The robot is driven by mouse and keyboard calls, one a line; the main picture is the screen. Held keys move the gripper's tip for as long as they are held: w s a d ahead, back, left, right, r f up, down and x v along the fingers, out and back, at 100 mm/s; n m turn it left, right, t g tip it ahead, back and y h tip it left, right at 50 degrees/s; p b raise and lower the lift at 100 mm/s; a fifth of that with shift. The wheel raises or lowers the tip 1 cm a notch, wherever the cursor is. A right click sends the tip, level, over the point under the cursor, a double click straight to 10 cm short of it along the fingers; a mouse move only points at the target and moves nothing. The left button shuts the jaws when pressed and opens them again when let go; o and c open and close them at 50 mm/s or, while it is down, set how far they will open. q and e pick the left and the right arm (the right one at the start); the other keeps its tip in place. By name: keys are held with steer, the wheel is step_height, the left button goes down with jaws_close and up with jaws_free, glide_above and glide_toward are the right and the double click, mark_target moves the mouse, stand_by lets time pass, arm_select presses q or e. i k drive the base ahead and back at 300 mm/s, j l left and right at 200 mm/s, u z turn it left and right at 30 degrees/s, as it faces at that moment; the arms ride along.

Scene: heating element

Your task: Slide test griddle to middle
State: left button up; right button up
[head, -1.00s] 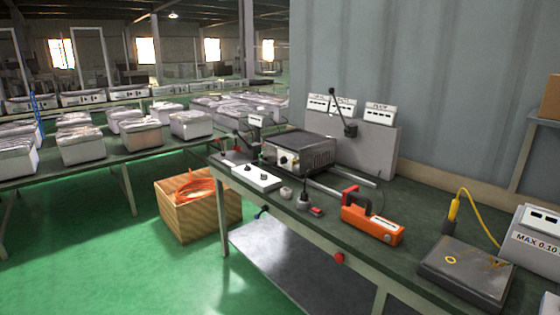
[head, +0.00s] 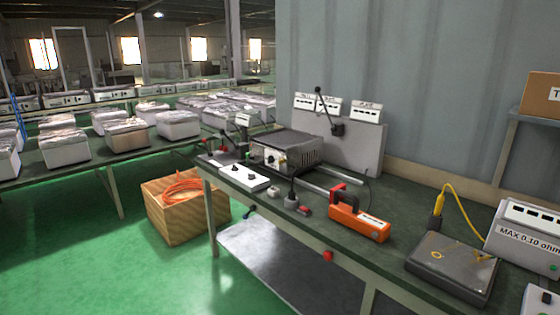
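The test griddle, a box with a dark flat top and a pale front with a knob (head: 288,150), stands near the far left end of the green workbench (head: 350,262). It sits at the left end of metal rails (head: 345,180) that run along the bench to the right. A grey upright panel with a black lever (head: 330,115) stands behind it. Neither of my grippers is in the head view.
An orange tool (head: 358,222) with a red and black handle lies right of the rails. A white switch box (head: 244,177) is in front of the griddle. A dark plate (head: 453,268) and a meter box (head: 525,240) are at the right. A wooden crate (head: 185,212) stands on the floor.

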mark_target(303, 150)
steer(key=i+j+z, duration=0.25)
steer(key=z, duration=0.15)
steer(key=i+j+z, duration=0.25)
steer(key=z, duration=0.15)
steer(key=i+j+z, duration=0.1)
steer(key=j, duration=0.2)
steer(key=i+j+z, duration=0.1)
steer(key=j, duration=0.2)
steer(key=i+j+z, duration=0.1)
steer(key=j, duration=0.25)
steer(key=i+j, duration=0.15)
steer(key=j, duration=0.2)
steer(key=i+j, duration=0.1)
steer(key=j, duration=0.25)
steer(key=i+j+z, duration=0.1)
steer(key=j, duration=0.25)
steer(key=i+j, duration=0.2)
steer(key=j, duration=0.15)
steer(key=i+j, duration=0.1)
steer(key=j, duration=0.3)
